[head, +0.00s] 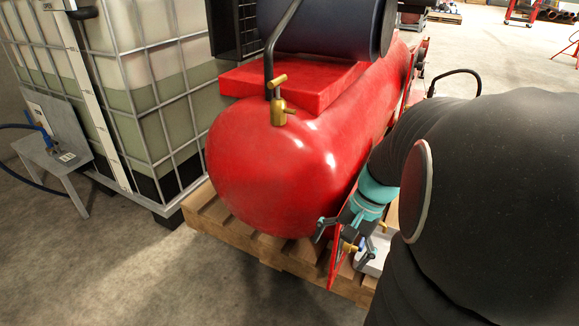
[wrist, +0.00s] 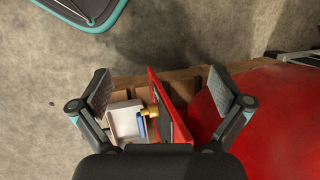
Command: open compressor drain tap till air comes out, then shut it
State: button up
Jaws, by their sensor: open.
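The compressor is a red horizontal tank (head: 265,165) on a wooden pallet. A small brass tap (head: 348,247) shows low by the tank's right side, close to my gripper (head: 341,236) and partly hidden by it. In the wrist view a brass fitting (wrist: 151,111) with a blue part (wrist: 142,128) lies between my open fingers (wrist: 160,92), nearer the left one, beside a red plate. The fingers appear apart from it and hold nothing. Another brass valve (head: 281,108) stands on top of the tank's end with a dark pipe. Whether air flows cannot be seen.
A thin red upright plate (wrist: 157,90) stands between my fingers, right of a white tray-like box (wrist: 122,120). The wooden pallet (head: 290,255) lies below. A caged liquid tank (head: 150,90) and a grey stand (head: 58,150) are left. The front floor is clear.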

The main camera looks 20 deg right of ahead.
jog(key=d+f+m+t+y, duration=0.35)
jog(key=d+f+m, duration=0.2)
jog(key=d, duration=0.25)
jog(key=d+f+m+t+y+b, duration=0.1)
jog(key=d+f+m+t+y, duration=0.1)
jog(key=d+f+m+t, duration=0.4)
jog(key=d+f+m+t+y, duration=0.2)
jog(key=d+f+m+t, duration=0.15)
jog(key=d+m, duration=0.5)
jog(key=w+a, duration=0.2)
jog(key=w, duration=0.1)
jog(key=w+a+n, duration=0.1)
jog(key=w+a, duration=0.1)
jog(key=w, duration=0.1)
jog(key=w+a+n, duration=0.1)
jog(key=w+a, duration=0.2)
jog(key=w, duration=0.1)
jog(key=shift+r+p, duration=0.35)
jog(key=shift+p, duration=0.05)
jog(key=shift+t, duration=0.3)
jog(key=c, duration=1.6)
jog(key=shift+c, duration=0.2)
